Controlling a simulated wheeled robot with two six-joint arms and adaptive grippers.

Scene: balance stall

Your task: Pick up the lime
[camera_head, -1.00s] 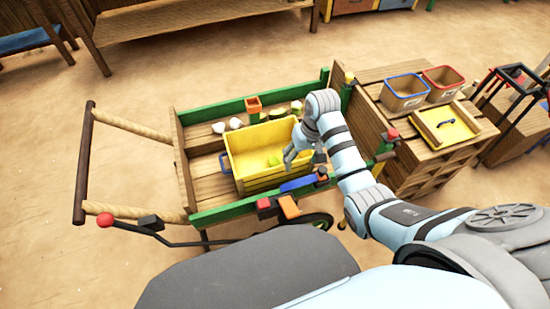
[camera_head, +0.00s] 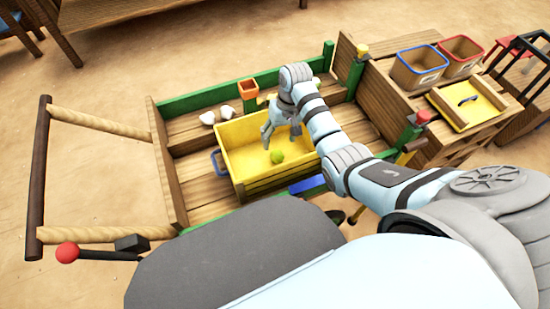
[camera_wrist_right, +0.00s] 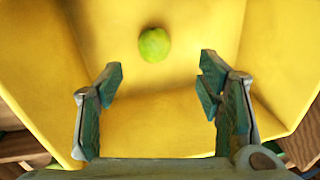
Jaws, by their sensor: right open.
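The lime (camera_head: 277,157) is a small green ball lying on the floor of a yellow crate (camera_head: 236,172) that stands in the wooden cart. In the right wrist view the lime (camera_wrist_right: 154,45) lies ahead of the fingertips, a little left of the middle between them. My right gripper (camera_head: 268,140) is over the crate, beside the lime in the head view, fingers pointing down. It is open and empty, with both fingers (camera_wrist_right: 160,80) spread apart in the wrist view. My left gripper is not in view.
The cart has green rails (camera_head: 200,95) around it. White pieces (camera_head: 217,114) and an orange pot (camera_head: 248,89) are behind the crate.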

